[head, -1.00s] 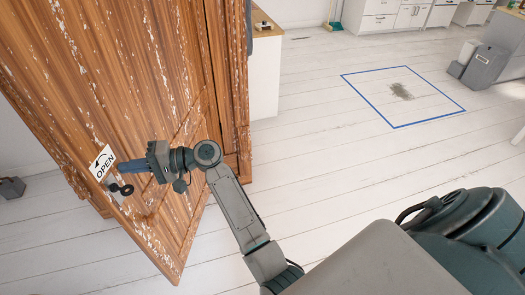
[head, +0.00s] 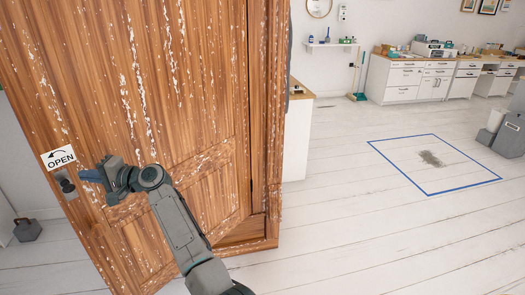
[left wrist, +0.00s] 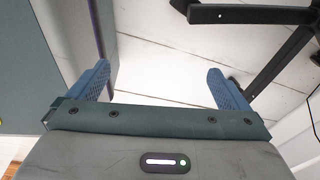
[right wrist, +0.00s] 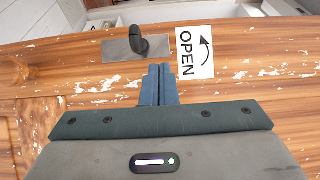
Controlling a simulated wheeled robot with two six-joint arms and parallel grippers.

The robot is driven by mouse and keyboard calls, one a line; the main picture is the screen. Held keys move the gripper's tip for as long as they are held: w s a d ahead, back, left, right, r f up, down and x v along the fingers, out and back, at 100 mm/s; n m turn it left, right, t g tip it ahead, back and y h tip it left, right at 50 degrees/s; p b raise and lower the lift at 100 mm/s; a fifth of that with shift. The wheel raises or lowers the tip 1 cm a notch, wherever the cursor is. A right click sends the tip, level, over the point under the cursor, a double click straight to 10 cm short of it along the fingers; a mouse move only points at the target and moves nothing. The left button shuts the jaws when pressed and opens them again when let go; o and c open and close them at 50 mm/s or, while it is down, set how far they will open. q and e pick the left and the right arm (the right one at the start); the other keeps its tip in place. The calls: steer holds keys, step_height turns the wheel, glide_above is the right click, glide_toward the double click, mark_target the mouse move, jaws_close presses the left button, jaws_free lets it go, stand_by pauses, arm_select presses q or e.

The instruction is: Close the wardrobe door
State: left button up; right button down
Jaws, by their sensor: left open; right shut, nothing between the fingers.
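The wardrobe door (head: 175,90) is brown wood with chipped white paint and fills the left of the head view. It stands ajar, angled out from the wardrobe frame (head: 268,130). An OPEN sign (head: 59,158) and a dark handle (head: 66,186) are near its free edge; both also show in the right wrist view, the sign (right wrist: 194,52) right of the handle (right wrist: 140,44). My right gripper (head: 82,174) is shut and empty, its tips at the door face close to sign and handle; contact cannot be told. My left gripper (left wrist: 158,82) is open and empty, outside the head view.
White plank floor (head: 330,225) lies clear to the right, with a blue taped rectangle (head: 401,145) around a dark stain. A white cabinet (head: 298,135) stands beside the wardrobe. White drawers (head: 405,80) line the far wall. Dark bars (left wrist: 250,15) cross the left wrist view.

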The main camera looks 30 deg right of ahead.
mark_target(77, 168)
steer(key=shift+w+a+f+t+b, duration=0.15)
steer(key=shift+w+a+b, duration=0.15)
steer(key=shift+w, duration=0.25)
steer(key=shift+w+a+r+t+b, duration=0.15)
steer(key=shift+w+a+b, duration=0.1)
steer(key=shift+w, duration=0.25)
steer(key=shift+w+a+m+h+b, duration=0.25)
steer(key=shift+w+b, duration=0.1)
steer(key=shift+w, duration=0.3)
steer(key=shift+w+a+m+h+b, duration=0.15)
steer(key=shift+w+a+b, duration=0.15)
steer(key=shift+w, duration=0.3)
arm_select(q)
steer(key=shift+w+r, duration=0.2)
steer(key=shift+w, duration=1.25)
steer(key=shift+w+r, duration=0.2)
steer(key=shift+w, duration=1.2)
arm_select(e)
steer(key=shift+w+a+t, duration=0.1)
steer(key=shift+w+t, duration=0.2)
steer(key=shift+t, duration=0.1)
arm_select(q)
steer(key=shift+d, duration=0.1)
